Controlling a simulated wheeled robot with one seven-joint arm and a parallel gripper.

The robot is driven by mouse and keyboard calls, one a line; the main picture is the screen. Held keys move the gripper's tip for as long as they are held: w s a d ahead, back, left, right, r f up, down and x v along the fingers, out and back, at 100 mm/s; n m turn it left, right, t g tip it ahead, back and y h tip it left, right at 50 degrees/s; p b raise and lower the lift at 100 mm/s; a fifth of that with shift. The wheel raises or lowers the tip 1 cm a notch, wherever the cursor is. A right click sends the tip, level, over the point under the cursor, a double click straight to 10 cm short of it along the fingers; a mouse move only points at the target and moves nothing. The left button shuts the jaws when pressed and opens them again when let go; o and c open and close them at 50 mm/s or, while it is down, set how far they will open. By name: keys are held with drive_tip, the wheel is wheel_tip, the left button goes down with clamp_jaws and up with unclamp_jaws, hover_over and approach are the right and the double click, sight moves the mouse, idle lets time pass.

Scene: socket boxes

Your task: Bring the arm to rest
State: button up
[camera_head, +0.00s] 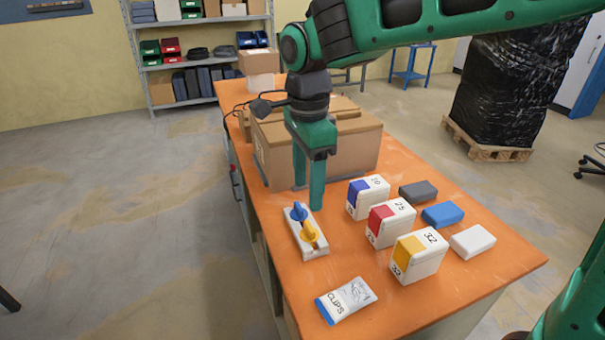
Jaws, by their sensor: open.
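My gripper (308,194) is green and points down over the orange workbench (405,165). Its two fingers are apart with nothing between them. It hangs in front of the large cardboard box (356,153), just behind a white block (314,250) that holds a blue piece (298,212) and a yellow piece (309,233). I cannot tell how high the fingertips are above the bench. My arm (450,28) reaches in from the upper right.
White boxes marked 20 (368,197), 25 (390,222) and 32 (418,256) stand to the right. Beside them lie a grey block (418,191), a blue block (442,214) and a white block (472,241). A CLIPS packet (346,301) lies at the front.

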drive_tip(key=s+d+f+n, duration=0.1)
drive_tip(key=s+d+n, duration=0.1)
drive_tip(key=d, duration=0.9)
drive_tip(key=s+d+n, duration=0.1)
drive_tip(key=s+d, duration=0.2)
drive_tip(key=d, duration=0.9)
drive_tip(key=s+d+f+n, duration=0.2)
drive_tip(key=s+d, duration=0.4)
drive_tip(key=s, duration=0.2)
drive_tip(key=s+d+f+n, duration=0.3)
drive_tip(key=s+d, duration=0.3)
drive_tip(key=s, duration=0.1)
drive_tip(key=shift+s+d+f, duration=0.3)
drive_tip(key=shift+s+d, duration=0.05)
